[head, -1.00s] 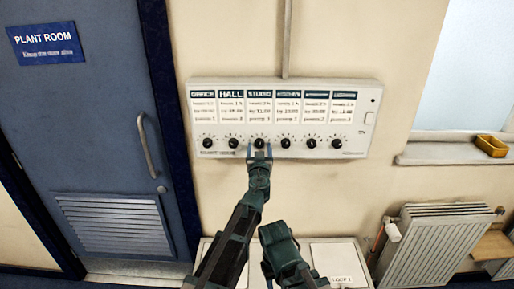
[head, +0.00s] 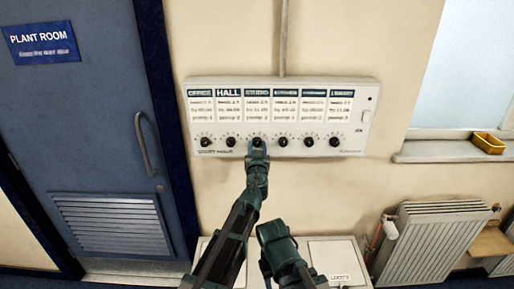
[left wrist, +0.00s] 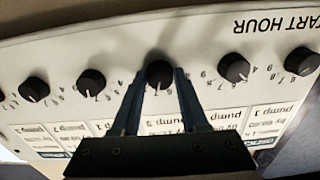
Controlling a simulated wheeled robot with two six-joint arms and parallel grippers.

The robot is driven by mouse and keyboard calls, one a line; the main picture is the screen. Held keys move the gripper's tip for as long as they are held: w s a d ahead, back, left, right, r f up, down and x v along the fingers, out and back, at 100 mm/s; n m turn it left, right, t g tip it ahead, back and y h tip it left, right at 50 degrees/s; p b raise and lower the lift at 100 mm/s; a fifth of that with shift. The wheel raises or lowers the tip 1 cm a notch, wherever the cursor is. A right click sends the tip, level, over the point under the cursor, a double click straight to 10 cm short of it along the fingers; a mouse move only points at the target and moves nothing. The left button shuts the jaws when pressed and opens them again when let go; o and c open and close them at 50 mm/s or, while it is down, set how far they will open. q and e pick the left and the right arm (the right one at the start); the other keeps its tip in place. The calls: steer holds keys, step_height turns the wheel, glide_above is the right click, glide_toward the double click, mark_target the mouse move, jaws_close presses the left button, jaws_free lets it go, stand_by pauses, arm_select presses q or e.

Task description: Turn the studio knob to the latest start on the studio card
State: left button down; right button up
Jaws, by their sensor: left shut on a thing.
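A white control panel (head: 365,140) on the wall carries a row of round black knobs under labelled cards. The studio card (head: 257,107) is third from the left; its small print is too blurred to read surely. My left gripper (head: 257,147) is at the studio knob (head: 257,140) below that card. In the left wrist view, upside down, the gripper's fingers (left wrist: 160,88) close around the studio knob (left wrist: 159,73), one on each side. Its white pointer mark shows between the fingers. My right arm shows low in the head view; its fingers cannot be made out.
Neighbouring knobs (left wrist: 92,82) and (left wrist: 233,68) sit close on both sides of the studio knob. A blue plant room door (head: 95,130) is left, a radiator (head: 435,240) right. A yellow tray (head: 488,143) rests on the sill.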

arm_select(q)
steer(key=shift+m, duration=0.3)
steer(key=m, duration=0.5)
steer(key=shift+m, duration=0.3)
steer(key=m, duration=0.5)
steer(key=shift+m, duration=0.4)
steer(key=shift+c, duration=2.2)
jaws_free()
steer(key=shift+s, duration=0.15)
